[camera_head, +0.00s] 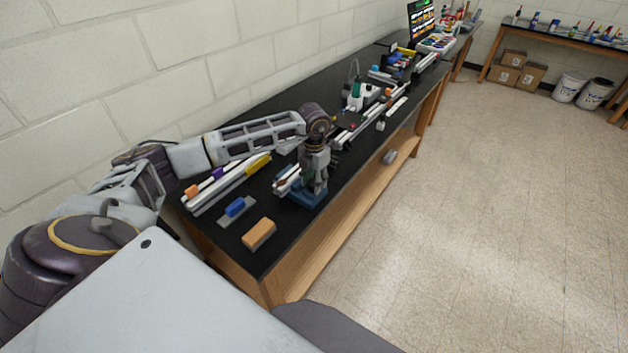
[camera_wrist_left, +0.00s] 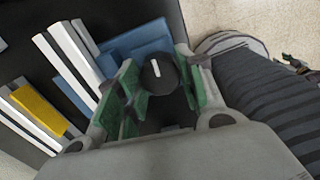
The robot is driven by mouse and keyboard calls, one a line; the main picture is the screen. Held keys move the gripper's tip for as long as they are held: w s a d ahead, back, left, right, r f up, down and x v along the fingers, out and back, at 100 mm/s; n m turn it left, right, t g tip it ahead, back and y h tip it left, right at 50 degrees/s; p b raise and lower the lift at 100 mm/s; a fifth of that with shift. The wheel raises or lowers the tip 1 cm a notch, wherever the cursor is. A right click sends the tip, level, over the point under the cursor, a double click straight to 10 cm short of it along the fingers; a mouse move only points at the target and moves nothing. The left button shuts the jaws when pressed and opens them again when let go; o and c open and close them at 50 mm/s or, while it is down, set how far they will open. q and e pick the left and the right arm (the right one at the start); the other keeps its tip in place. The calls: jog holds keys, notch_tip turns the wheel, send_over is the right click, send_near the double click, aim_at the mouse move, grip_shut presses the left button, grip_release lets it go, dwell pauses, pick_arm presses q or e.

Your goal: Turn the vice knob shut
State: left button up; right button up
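The vice (camera_head: 308,199) has a blue base and stands near the front edge of the black bench. It also shows as blue parts in the left wrist view (camera_wrist_left: 125,42). Its knob (camera_wrist_left: 160,74) is round and black with a white mark on top. My left gripper (camera_head: 313,183) points down over the vice and hides most of it in the head view. In the left wrist view its green-padded fingers (camera_wrist_left: 162,92) stand on both sides of the knob, apart enough to straddle it. I cannot make out firm contact. My right gripper is in neither view.
White extrusion bars (camera_head: 222,186) with a yellow piece (camera_head: 258,164) lie left of the vice. A blue block (camera_head: 236,207) and an orange block (camera_head: 259,233) lie in front. More bars and tools stand farther along the bench. The floor at right is clear.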

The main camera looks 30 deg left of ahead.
aim_at(314, 182)
pick_arm(q)
jog(key=shift+c, duration=1.1)
jog(key=shift+f+m+b, duration=0.1)
jog(key=shift+m+b, duration=0.7)
jog(key=shift+b, duration=0.1)
jog(key=shift+m+b, duration=0.45)
jog(key=shift+m, duration=0.25)
jog(key=o, duration=1)
jog(key=shift+r, duration=6.1)
